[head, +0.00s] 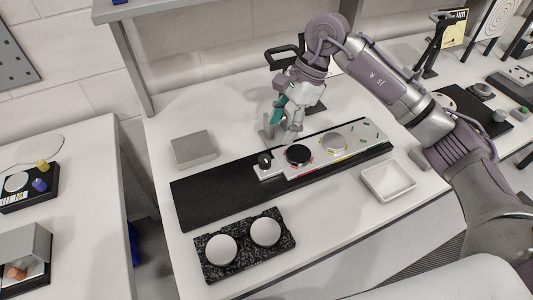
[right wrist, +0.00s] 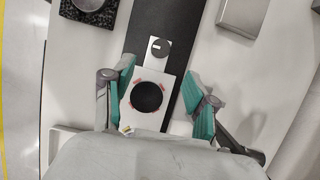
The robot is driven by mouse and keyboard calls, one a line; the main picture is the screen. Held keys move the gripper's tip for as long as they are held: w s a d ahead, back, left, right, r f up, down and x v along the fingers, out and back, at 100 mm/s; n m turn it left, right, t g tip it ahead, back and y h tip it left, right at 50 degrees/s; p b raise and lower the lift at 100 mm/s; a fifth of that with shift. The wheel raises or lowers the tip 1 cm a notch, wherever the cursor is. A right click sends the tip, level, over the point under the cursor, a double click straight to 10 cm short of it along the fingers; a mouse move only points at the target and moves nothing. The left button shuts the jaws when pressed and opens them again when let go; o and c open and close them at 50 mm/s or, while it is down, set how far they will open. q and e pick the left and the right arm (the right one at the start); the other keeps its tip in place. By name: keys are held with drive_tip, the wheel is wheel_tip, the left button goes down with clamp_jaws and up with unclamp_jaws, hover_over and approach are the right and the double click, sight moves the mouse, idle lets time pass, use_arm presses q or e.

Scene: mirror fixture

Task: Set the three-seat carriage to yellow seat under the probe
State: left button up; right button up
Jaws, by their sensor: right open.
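The three-seat carriage (head: 315,153) is a white plate on a long black rail (head: 215,200). A dark knob (head: 265,160) is on its left end; the knob also shows in the right wrist view (right wrist: 160,47). The red-marked seat holds a black disc (head: 298,154). The yellow-marked seat to its right holds a silver disc (head: 333,142). The green-marked seat (head: 368,134) at the right end looks empty. My right gripper (head: 284,136) is open above the carriage; in the right wrist view its teal fingers (right wrist: 163,98) lie either side of the black disc (right wrist: 146,96). I cannot make out the probe.
A grey block (head: 193,149) stands behind the rail. A speckled black base (head: 245,257) with two pale round discs lies in front. A white tray (head: 388,180) sits in front of the rail's right part. The rail left of the carriage is bare.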

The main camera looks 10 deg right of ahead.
sight(265, 158)
drive_tip(key=p+x, duration=0.2)
drive_tip(key=x, duration=0.8)
drive_tip(key=shift+w, duration=0.1)
clamp_jaws()
drive_tip(key=shift+a, duration=0.1)
